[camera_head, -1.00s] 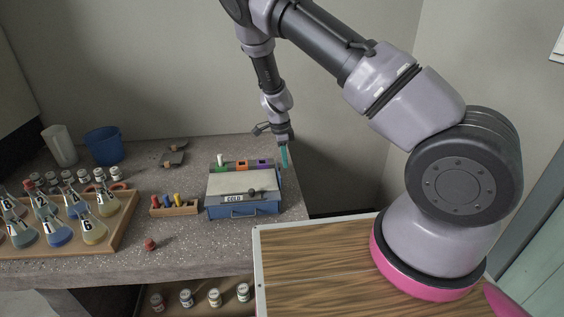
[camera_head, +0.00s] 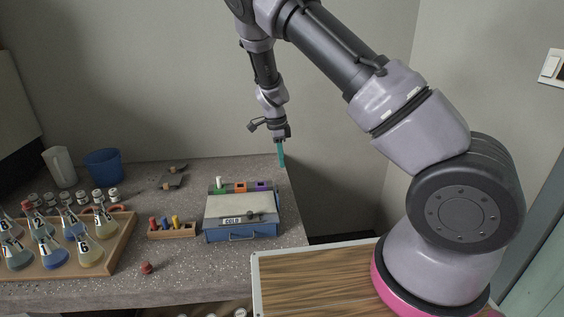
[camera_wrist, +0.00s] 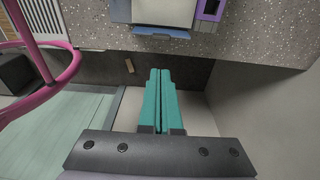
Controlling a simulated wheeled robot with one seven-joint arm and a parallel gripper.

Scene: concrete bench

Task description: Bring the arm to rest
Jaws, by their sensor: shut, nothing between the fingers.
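My gripper (camera_head: 281,155) hangs from my raised arm above the back right corner of the concrete bench (camera_head: 200,262). Its teal fingers point down, and they also show in the wrist view (camera_wrist: 159,100). They are closed together with nothing between them. The gripper is apart from the bench and from everything on it. The nearest thing is the blue cold box (camera_head: 240,232), to its lower left.
The cold box has several coloured slots behind its lid. A small rack with coloured tubes (camera_head: 172,234), a wooden tray of flasks (camera_head: 118,245), a blue cup (camera_head: 103,167) and a red stopper (camera_head: 146,267) are on the bench. Walls stand behind and to the right.

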